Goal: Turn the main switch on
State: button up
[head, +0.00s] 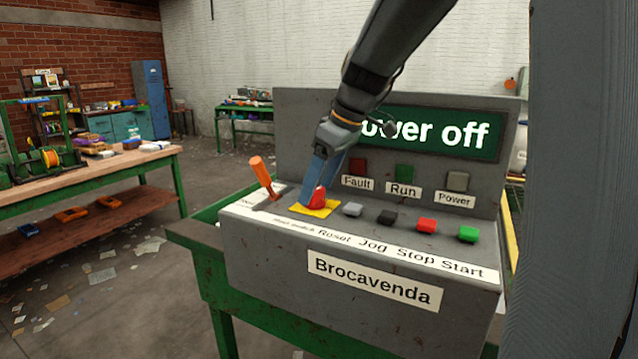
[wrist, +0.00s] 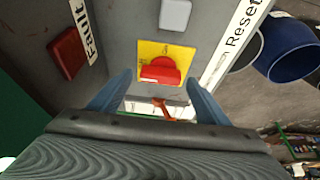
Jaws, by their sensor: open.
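The main switch is a red rotary knob (head: 317,196) on a yellow plate (head: 325,211), on the sloped top of the grey control panel (head: 375,290). In the wrist view the red knob (wrist: 160,70) lies just beyond and between my fingertips, on its yellow plate (wrist: 178,50). My gripper (head: 313,190) is open and points down at the knob. Its blue fingers (wrist: 158,88) stand either side of the knob, and I see no contact. The fingers partly hide the knob in the head view. The display (head: 455,135) reads "ower off", its first letter hidden by my arm.
An orange-handled lever (head: 262,174) stands just left of the knob. Reset (head: 352,209), Jog (head: 387,217), Stop (head: 426,225) and Start (head: 468,234) buttons line up to the right. Fault (head: 357,166), Run (head: 404,173) and Power (head: 457,181) lamps sit behind.

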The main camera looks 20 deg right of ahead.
jog(key=shift+f, duration=0.1)
jog(key=c, duration=1.1)
jog(key=shift+o, duration=0.2)
